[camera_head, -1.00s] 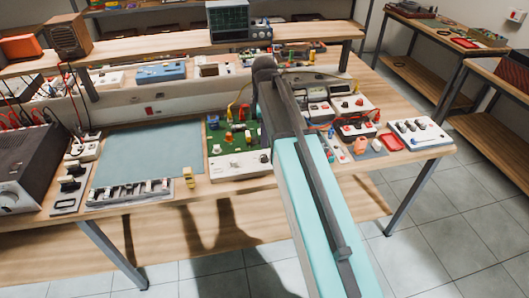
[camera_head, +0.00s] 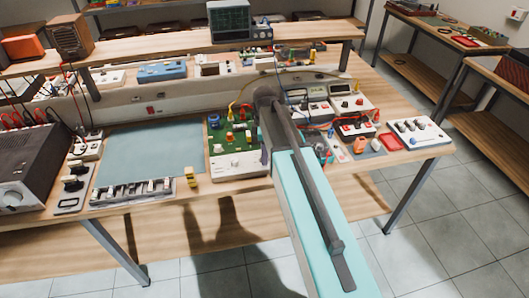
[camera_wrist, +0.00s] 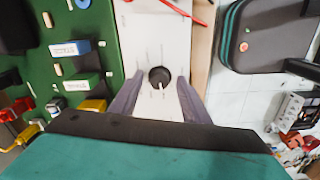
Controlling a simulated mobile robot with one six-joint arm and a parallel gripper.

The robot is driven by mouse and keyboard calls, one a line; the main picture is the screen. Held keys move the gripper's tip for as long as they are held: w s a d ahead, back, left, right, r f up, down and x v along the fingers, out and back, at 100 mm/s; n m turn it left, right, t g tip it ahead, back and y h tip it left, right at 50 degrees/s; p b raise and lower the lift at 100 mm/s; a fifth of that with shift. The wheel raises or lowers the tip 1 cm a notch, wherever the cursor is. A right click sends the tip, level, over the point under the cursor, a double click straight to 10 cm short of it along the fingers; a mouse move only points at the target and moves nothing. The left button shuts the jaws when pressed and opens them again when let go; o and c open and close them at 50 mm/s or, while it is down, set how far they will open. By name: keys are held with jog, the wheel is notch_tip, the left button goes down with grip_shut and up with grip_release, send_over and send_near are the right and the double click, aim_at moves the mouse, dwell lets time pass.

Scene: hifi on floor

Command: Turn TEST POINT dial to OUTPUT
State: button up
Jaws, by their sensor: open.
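A round black dial (camera_wrist: 159,77) with a pale pointer line sits on a white panel (camera_wrist: 152,40) in the wrist view. The pointer is toward the lower side of the picture; the labels around the dial are too small to read. My gripper (camera_wrist: 158,88) is open, with one dark finger to the left and one to the right of the dial. I cannot tell whether either finger touches it. In the head view the white panel (camera_head: 232,163) is the front strip of a green circuit board (camera_head: 226,138); my arm hides the gripper there.
Blue, white and yellow parts stand on the green board beside the panel. A red lead (camera_wrist: 172,8) crosses the panel's top in the wrist view. A blue-grey mat (camera_head: 150,150) lies clear at left.

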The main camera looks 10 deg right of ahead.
jog(key=shift+f, duration=0.1)
jog(key=c, duration=1.1)
jog(key=shift+o, duration=0.2)
jog(key=shift+m, duration=0.5)
jog(key=m, duration=0.6)
jog(key=shift+m, duration=0.4)
jog(key=m, duration=0.4)
jog(key=shift+m, duration=2)
